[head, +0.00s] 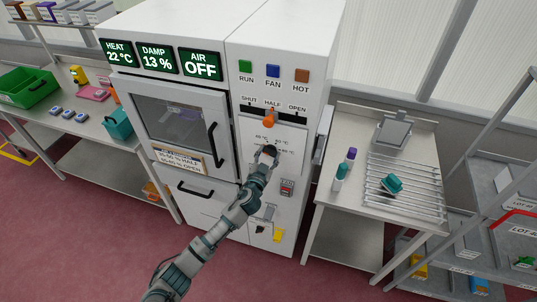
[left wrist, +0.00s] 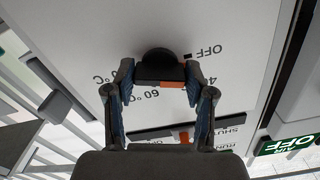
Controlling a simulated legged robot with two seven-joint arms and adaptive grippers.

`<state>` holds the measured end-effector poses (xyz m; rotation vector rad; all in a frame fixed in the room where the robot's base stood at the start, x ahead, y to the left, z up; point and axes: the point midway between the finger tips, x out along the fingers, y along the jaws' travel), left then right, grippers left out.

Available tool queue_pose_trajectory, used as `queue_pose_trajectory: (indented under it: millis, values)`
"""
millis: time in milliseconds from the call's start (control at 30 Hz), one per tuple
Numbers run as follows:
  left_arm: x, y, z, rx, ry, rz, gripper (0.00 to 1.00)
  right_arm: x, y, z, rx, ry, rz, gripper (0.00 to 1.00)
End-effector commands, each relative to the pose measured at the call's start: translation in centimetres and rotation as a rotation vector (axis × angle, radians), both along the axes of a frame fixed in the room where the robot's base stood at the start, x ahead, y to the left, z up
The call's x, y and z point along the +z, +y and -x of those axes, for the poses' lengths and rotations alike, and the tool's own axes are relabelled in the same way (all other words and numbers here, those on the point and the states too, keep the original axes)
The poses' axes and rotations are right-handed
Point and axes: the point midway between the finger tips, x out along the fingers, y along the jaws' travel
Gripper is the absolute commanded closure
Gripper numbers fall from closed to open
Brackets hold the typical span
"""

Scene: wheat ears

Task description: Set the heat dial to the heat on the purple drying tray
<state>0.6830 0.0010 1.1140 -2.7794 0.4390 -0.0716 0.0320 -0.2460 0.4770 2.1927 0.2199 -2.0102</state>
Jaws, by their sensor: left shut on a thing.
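The heat dial (left wrist: 158,58) is a dark knob with an orange mark on the cabinet's white front panel, ringed by OFF and printed temperatures. In the left wrist view, my left gripper (left wrist: 158,76) has its two fingers closed on either side of the dial. The orange mark lies between the 60 °C label and a partly hidden label starting with 4. In the head view, my left gripper (head: 266,154) covers most of the dial. I cannot make out a purple drying tray; a pink tray (head: 96,94) lies on the left bench. My right gripper is not in view.
Above the dial is an orange-knobbed lever (head: 269,119) in a SHUT-HALF-OPEN slot. Green, blue and brown buttons sit above that. The heat display (head: 118,52) reads 22 °C. A table with a wire rack (head: 405,185) stands on the right.

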Motion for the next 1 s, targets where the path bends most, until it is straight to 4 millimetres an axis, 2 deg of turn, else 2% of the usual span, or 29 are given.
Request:
queue_pose_trajectory:
  millis: [1000]
  values:
    - [0.0, -0.2, 0.1, -0.005, -0.298, -0.919, 0.81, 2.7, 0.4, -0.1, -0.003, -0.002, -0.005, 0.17]
